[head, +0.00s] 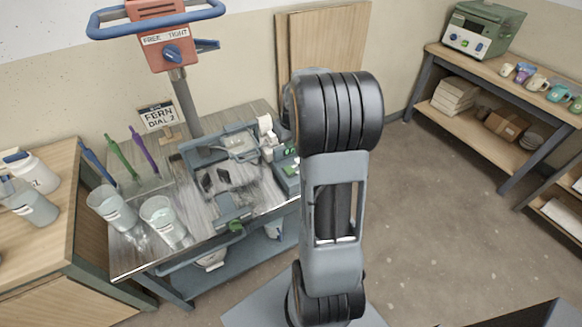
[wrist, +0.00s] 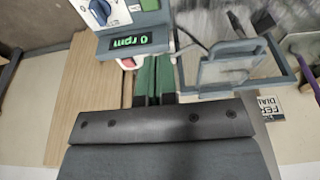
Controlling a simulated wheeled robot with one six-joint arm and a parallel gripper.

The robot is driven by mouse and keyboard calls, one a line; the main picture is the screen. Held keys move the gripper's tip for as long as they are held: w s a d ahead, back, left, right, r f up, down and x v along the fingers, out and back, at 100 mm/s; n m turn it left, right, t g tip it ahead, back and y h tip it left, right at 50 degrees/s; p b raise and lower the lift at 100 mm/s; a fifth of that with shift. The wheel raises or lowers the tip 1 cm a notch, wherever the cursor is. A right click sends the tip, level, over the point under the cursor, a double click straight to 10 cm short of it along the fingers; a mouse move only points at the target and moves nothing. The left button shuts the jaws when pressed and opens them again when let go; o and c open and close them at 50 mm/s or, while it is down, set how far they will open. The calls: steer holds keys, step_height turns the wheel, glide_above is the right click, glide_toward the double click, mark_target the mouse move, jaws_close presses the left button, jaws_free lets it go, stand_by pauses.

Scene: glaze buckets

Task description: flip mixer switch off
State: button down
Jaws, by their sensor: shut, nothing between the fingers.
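The mixer's grey control box (wrist: 135,40) is at the upper left of the wrist view. Its green display reads 0 rpm, with a blue dial (wrist: 100,10) on a white face above. A small red and white switch (wrist: 128,62) sits at the box's lower edge; which way it is set I cannot tell. My gripper (wrist: 153,72) is shut and empty, its green fingertips just right of the switch; I cannot tell whether they touch. In the head view the mixer's orange head (head: 165,45) stands on a post, and my arm partly covers the box area.
Two clear cups (head: 162,220) stand at the bench's front left, near upright coloured tools (head: 122,152). A sign (head: 157,117) stands behind them. A grey frame (wrist: 235,75) lies right of my fingers. Open floor lies right, before a shelf (head: 480,115).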

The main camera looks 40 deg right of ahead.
mark_target(290, 171)
steer(key=shift+w+d+f, duration=0.15)
steer(key=shift+d+f, duration=0.5)
steer(key=shift+d, duration=0.35)
steer(key=shift+f, duration=0.15)
steer(key=x, duration=0.8)
steer(key=s+p+x, duration=0.1)
steer(key=x, duration=0.3)
steer(key=shift+a+f, duration=0.15)
steer(key=shift+f, duration=0.05)
steer(key=shift+s+f, duration=0.15)
steer(key=shift+f, duration=0.5)
steer(key=shift+f, duration=0.15)
